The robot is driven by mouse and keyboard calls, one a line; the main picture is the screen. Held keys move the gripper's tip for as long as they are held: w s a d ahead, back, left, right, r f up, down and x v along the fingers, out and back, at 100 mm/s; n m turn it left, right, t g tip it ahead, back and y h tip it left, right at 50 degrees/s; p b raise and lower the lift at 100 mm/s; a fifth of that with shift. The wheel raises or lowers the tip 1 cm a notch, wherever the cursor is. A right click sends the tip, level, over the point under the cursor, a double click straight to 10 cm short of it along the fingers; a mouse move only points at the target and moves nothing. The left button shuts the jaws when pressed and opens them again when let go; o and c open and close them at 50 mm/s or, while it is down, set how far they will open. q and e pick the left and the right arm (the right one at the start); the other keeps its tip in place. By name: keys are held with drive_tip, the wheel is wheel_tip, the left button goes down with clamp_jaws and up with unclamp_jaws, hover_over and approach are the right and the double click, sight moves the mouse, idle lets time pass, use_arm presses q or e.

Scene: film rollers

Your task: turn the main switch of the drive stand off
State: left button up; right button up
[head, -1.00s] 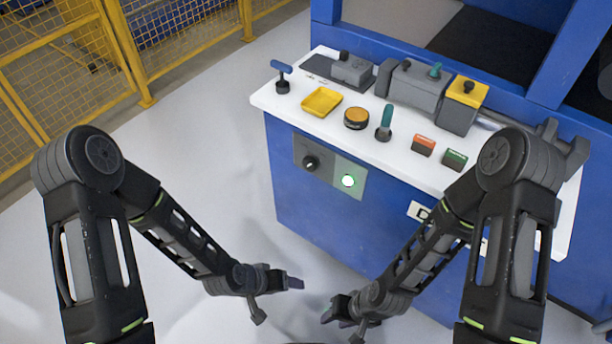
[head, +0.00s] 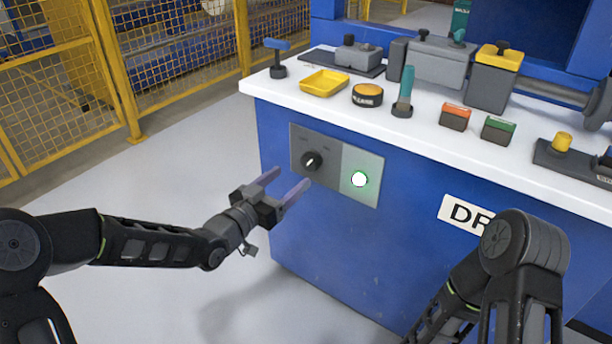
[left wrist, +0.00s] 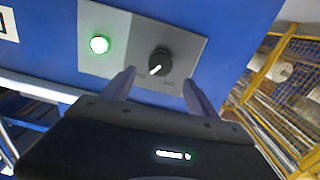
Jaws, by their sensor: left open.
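The main switch is a round black knob (head: 311,161) with a white pointer mark, on a grey panel (head: 299,140) on the blue front of the drive stand (head: 330,240). A round lamp (head: 359,179) beside it glows white-green. My left gripper (head: 285,184) is open and empty, below and left of the knob in the head view, not touching it. In the left wrist view the knob (left wrist: 160,62) shows beyond and between the two fingers (left wrist: 158,88); its pointer slants to the lower left there. My right arm shows at lower right, but its gripper is out of view.
The white top (head: 270,88) overhangs the panel and carries a yellow tray (head: 325,82), a yellow-topped round piece (head: 367,95), a teal-handled tool (head: 405,90) and small boxes. A yellow mesh fence (head: 130,100) stands left. The floor before the stand is clear.

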sight(307, 164)
use_arm(q)
drive_tip(key=shift+d, duration=0.1)
drive_tip(key=b+x, duration=0.2)
drive_tip(key=x, duration=0.4)
drive_tip(key=shift+w+d+f, duration=0.1)
drive_tip(key=shift+w+f, duration=0.05)
drive_tip(key=shift+w+d, duration=0.4)
drive_tip(key=shift+w, duration=0.15)
drive_tip(key=c, duration=1.4)
drive_tip(key=shift+o, duration=0.2)
